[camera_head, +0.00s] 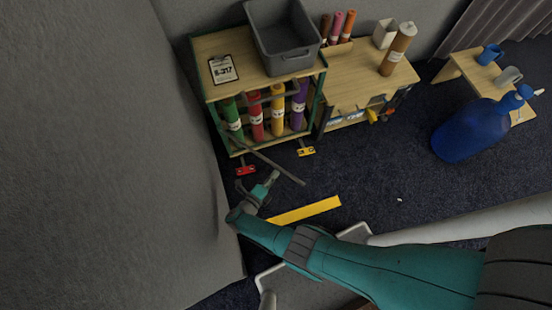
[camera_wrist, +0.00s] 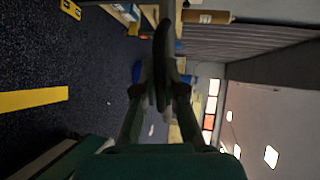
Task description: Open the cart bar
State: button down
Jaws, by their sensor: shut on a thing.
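The cart (camera_head: 318,100) stands at the upper middle of the head view, with a wooden top, a dark green frame and several coloured rolls inside. The thin grey cart bar (camera_head: 288,174) slants out from the cart's lower left front toward the lower right, over the floor. Its free end is clear of the cart. My gripper (camera_head: 272,178) is beside the bar's middle. In the wrist view, my gripper (camera_wrist: 163,85) is shut on the dark bar (camera_wrist: 162,40), seen nearly end-on. The fingers hide part of it, and its hinge end is hard to make out.
A grey bin (camera_head: 285,40) and a label board sit on the cart. A wooden cabinet (camera_head: 345,85) adjoins it on the right. A grey wall (camera_head: 190,170) is close on the left. A yellow strip (camera_head: 305,210) lies on the open floor.

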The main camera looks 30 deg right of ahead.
jog(key=shift+a, duration=0.1)
dwell(0.3)
jog(key=c, duration=1.2)
grip_release()
jog(key=shift+c, duration=0.2)
jog(key=shift+r, duration=0.15)
